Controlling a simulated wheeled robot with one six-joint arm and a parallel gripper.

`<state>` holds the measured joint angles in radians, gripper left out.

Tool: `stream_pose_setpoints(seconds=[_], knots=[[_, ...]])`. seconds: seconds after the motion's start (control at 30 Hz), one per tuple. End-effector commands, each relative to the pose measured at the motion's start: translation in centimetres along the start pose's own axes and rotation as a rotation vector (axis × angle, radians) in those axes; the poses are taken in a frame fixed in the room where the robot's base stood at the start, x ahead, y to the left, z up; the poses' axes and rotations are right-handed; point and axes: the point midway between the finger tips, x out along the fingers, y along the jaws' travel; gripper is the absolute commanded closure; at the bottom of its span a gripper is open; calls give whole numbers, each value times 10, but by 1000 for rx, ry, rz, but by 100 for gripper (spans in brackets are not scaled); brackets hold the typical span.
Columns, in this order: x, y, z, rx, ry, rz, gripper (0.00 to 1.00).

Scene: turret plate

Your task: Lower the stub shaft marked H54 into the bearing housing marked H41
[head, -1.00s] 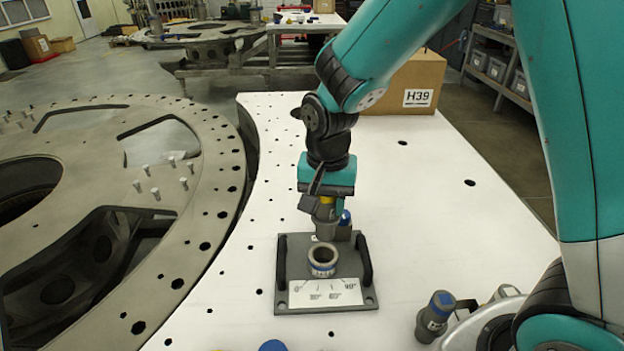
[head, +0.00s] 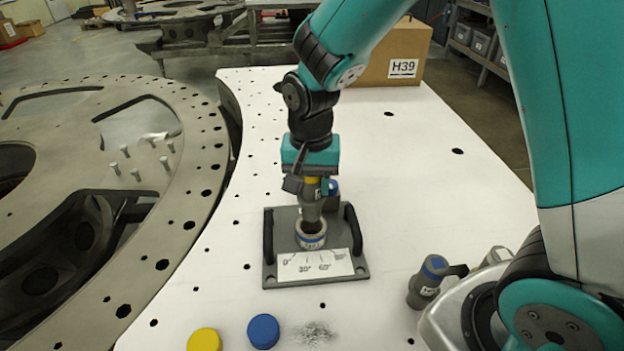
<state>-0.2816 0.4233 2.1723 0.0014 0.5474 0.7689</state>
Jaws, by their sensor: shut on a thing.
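My gripper (head: 312,187) points down and is shut on a grey stub shaft (head: 311,212) with a yellow band near its top. The shaft's marking cannot be read. A round bearing housing (head: 311,241) with a blue-and-white label stands on a grey plate (head: 351,279) with two black handles and an angle scale. The shaft's lower end is at the housing's mouth and overlaps it in the view. I cannot tell how deep it sits or whether it touches the rim. The housing's label is too small to read.
A grey part with a blue top (head: 333,190) stands just behind the shaft. Another blue-banded grey part (head: 428,282) stands at the right, near my base. A yellow disc (head: 204,339) and a blue disc (head: 263,331) lie in front. The box marked H39 (head: 390,58) stands behind.

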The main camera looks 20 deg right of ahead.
Motion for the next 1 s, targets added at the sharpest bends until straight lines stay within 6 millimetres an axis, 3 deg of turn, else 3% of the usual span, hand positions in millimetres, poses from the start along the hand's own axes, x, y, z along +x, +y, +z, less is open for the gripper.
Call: stream_pose_setpoints(seconds=[1.0], knots=[[52,0,0,1,1,-1,100]])
